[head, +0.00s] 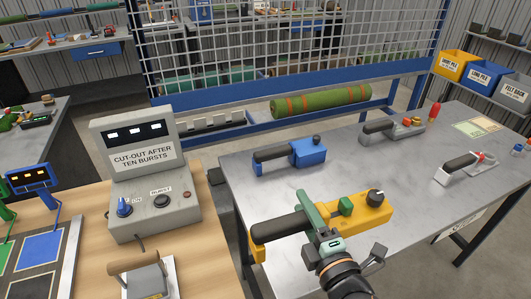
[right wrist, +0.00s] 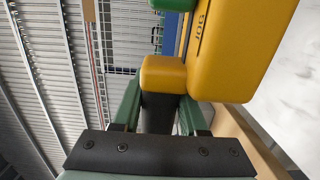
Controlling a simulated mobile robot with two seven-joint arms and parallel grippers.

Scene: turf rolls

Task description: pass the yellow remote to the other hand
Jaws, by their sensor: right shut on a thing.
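The yellow remote (head: 365,213) has a black grip, a green button and a black knob on its box end. My right gripper (head: 313,222) has green fingers and is shut on the remote around its black grip. It holds the remote over the front left part of the grey table. In the right wrist view the remote (right wrist: 240,50) fills the upper right, with the dark grip (right wrist: 158,112) between the green fingers. My left gripper is in neither view.
The grey metal table (head: 225,165) carries a blue remote (head: 308,152) and two grey ones (head: 382,130) (head: 460,167). A grey control box (head: 150,205) stands on the wooden bench at left. A green roll (head: 320,101) lies behind, by the wire-mesh fence.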

